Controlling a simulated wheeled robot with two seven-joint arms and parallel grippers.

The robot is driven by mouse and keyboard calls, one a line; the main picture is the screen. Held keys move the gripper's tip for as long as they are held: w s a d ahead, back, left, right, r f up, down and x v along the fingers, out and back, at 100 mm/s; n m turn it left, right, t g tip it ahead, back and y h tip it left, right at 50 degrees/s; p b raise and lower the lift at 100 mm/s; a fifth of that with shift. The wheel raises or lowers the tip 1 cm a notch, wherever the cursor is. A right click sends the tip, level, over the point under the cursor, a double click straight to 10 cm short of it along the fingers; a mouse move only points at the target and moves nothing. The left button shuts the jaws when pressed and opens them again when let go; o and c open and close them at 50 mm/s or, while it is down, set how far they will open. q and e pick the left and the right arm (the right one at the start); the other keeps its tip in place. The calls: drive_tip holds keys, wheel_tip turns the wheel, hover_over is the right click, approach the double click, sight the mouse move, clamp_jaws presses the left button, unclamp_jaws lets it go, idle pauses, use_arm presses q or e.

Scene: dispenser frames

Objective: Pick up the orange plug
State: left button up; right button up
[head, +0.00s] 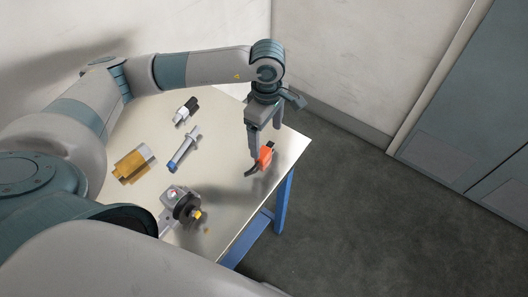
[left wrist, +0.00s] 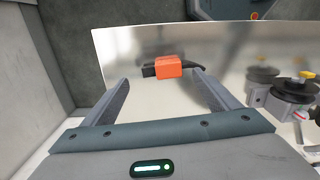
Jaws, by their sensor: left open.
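The orange plug (head: 265,155) lies near the right edge of the table, with black parts sticking out at both ends. In the left wrist view the orange plug (left wrist: 168,66) sits just beyond the fingertips, centred between them. My left gripper (head: 266,150) is open and points down close over the plug; one finger hides part of the area beside it. In the left wrist view the gripper (left wrist: 157,80) shows its two fingers apart with nothing held. My right gripper is not in view.
On the table (head: 225,187) lie a yellow-and-silver block (head: 133,164), a blue-and-grey cylinder (head: 185,148), a black-and-white part (head: 186,111) and a grey device with a black wheel (head: 186,207). The table surface around the plug is clear; its edge is close by.

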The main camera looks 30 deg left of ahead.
sight(266, 149)
use_arm(q)
drive_tip(key=shift+s+f+p, duration=0.15)
drive_tip(key=shift+f+p, duration=0.5)
drive_tip(key=shift+p, duration=0.2)
wheel_tip(266, 149, down, 3)
drive_tip(key=shift+p, duration=0.7)
drive_tip(key=shift+f, duration=0.45)
drive_tip(key=c, duration=1.2)
drive_tip(key=shift+o, duration=0.2)
drive_tip(key=shift+r, duration=0.15)
